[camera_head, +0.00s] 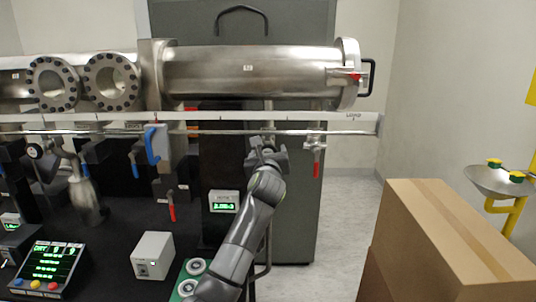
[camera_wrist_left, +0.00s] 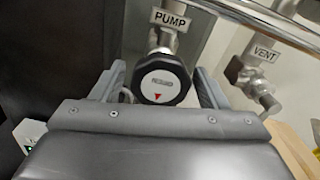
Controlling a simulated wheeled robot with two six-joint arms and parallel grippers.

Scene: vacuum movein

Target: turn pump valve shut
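The pump valve is a round black knob (camera_wrist_left: 161,82) with a white face, a small word too blurred to read and a red triangle near its bottom. It hangs under the PUMP label (camera_wrist_left: 170,18) in the left wrist view. My left gripper (camera_wrist_left: 159,69) is open, with one finger on each side of the knob and a narrow gap seen at each side. In the head view my left gripper (camera_head: 266,150) is raised below the rail and hides most of the valve. My right gripper is not in view.
A metal rail (camera_head: 250,132) runs across in front of the steel chamber (camera_head: 250,72). The vent valve (camera_wrist_left: 262,92) is right of the pump valve, and its red handle (camera_head: 316,163) hangs down. A blue-handled valve (camera_head: 152,146) is at left. A cardboard box (camera_head: 430,240) stands at right.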

